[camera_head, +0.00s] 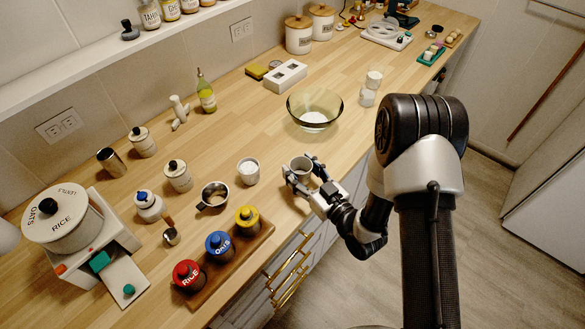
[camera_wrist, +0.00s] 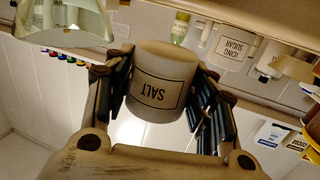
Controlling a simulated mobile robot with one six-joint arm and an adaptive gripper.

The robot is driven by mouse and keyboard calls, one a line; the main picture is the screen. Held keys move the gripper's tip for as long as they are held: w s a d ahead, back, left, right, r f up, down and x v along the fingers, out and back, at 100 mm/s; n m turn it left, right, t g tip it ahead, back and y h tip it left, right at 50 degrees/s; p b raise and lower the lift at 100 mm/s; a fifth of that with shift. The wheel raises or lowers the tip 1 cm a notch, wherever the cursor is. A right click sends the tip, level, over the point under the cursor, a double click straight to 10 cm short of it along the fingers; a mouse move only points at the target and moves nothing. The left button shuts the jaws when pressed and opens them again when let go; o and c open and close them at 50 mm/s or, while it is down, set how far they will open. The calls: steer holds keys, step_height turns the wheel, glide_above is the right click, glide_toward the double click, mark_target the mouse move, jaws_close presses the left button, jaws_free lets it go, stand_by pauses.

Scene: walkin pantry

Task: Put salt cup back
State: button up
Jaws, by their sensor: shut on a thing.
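The salt cup (camera_head: 301,164) is a white round cup with a boxed SALT label, which reads upside down in the wrist view (camera_wrist: 160,85). My gripper (camera_head: 307,178) is shut around its sides, with one dark finger on each side in the wrist view (camera_wrist: 160,90). I hold the cup near the counter's front edge, right of a similar white cup. That cup (camera_head: 248,171) holds something white and appears to be the icing sugar cup (camera_wrist: 232,45). I cannot tell whether the salt cup touches the counter.
A glass bowl (camera_head: 315,108) with white contents stands behind my gripper. Two white cups (camera_head: 374,79) (camera_head: 367,97) stand right of it. A metal cup (camera_head: 214,195) and a wooden tray (camera_head: 257,246) with red, blue and yellow jars are to the left. Bare counter (camera_head: 235,125) lies behind.

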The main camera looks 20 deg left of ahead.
mark_target(296, 170)
steer(key=shift+w+a+f+b, duration=0.3)
steer(key=shift+w+a+f, duration=0.35)
steer(key=shift+a+f, duration=0.15)
steer(key=shift+w+a+f+b, duration=0.3)
steer(key=shift+w+a+f, duration=0.35)
steer(key=shift+a, duration=0.25)
steer(key=shift+f, duration=0.1)
steer(key=shift+f, duration=0.1)
steer(key=o, duration=1.1)
steer(key=shift+s+d+r, duration=0.1)
steer(key=shift+d+r, duration=0.05)
steer(key=shift+r, duration=0.1)
steer(key=p+v, duration=0.1)
steer(key=v, duration=1)
steer(key=shift+s+d+f+p, duration=0.1)
steer(key=shift+s+d+p, duration=0.15)
steer(key=shift+s+p, duration=0.1)
